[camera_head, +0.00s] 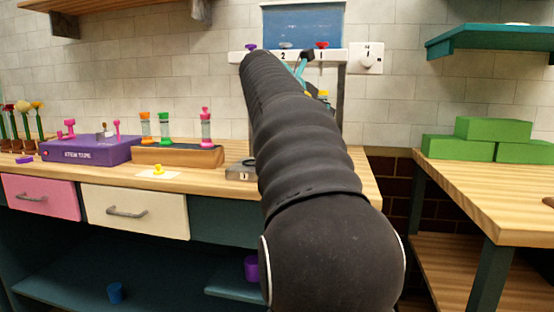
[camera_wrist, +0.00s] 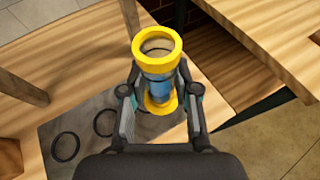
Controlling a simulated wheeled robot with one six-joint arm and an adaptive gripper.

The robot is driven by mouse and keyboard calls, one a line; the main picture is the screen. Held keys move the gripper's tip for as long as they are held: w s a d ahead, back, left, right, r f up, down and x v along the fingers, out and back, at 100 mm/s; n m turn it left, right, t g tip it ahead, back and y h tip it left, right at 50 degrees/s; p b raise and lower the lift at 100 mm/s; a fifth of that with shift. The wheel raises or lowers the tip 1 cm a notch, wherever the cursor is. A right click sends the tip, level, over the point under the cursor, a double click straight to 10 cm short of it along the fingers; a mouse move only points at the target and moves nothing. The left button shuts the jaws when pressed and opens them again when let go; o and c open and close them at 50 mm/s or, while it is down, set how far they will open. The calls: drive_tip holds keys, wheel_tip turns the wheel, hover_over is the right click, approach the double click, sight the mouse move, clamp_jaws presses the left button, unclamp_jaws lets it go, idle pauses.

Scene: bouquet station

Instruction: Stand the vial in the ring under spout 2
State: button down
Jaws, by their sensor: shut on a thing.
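The vial (camera_wrist: 158,85) has a clear blue-tinted body, a wide yellow rim at its open top and a yellow foot. My gripper (camera_wrist: 160,104) is shut on its body in the wrist view. Below it lies a grey plate (camera_wrist: 57,123) with dark rings. The left ring (camera_wrist: 65,147) and the middle ring (camera_wrist: 105,122) show; the vial covers the plate to their right. I cannot tell whether the foot touches the plate. In the head view, my arm hides most of the gripper and plate. The spout rail (camera_head: 334,56) shows numbers 2 and 1.
A wooden rack (camera_head: 178,156) with several colourful vials and a purple box (camera_head: 92,150) stand left on the counter. A yellow stopper (camera_head: 158,170) lies in front. Green blocks (camera_head: 458,148) sit on the right table, across a gap. A post stands behind the plate.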

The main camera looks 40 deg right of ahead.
drive_tip(key=w+f, duration=0.2)
drive_tip(key=w, duration=0.1)
drive_tip(key=w+a+f, duration=0.1)
drive_tip(key=w+f, duration=0.1)
drive_tip(key=w, duration=0.2)
drive_tip(key=w+a+f, duration=0.1)
drive_tip(key=w+f, duration=0.1)
drive_tip(key=w, duration=0.2)
drive_tip(key=shift+a+f, duration=0.2)
drive_tip(key=shift+f, duration=0.2)
drive_tip(key=shift+f+b, duration=0.6)
drive_tip(key=shift+f, duration=1.35)
drive_tip(key=shift+f, duration=0.15)
drive_tip(key=c, duration=0.9)
unclamp_jaws()
drive_tip(key=shift+o, duration=0.2)
drive_tip(key=shift+a, duration=0.1)
drive_tip(key=v, duration=1.2)
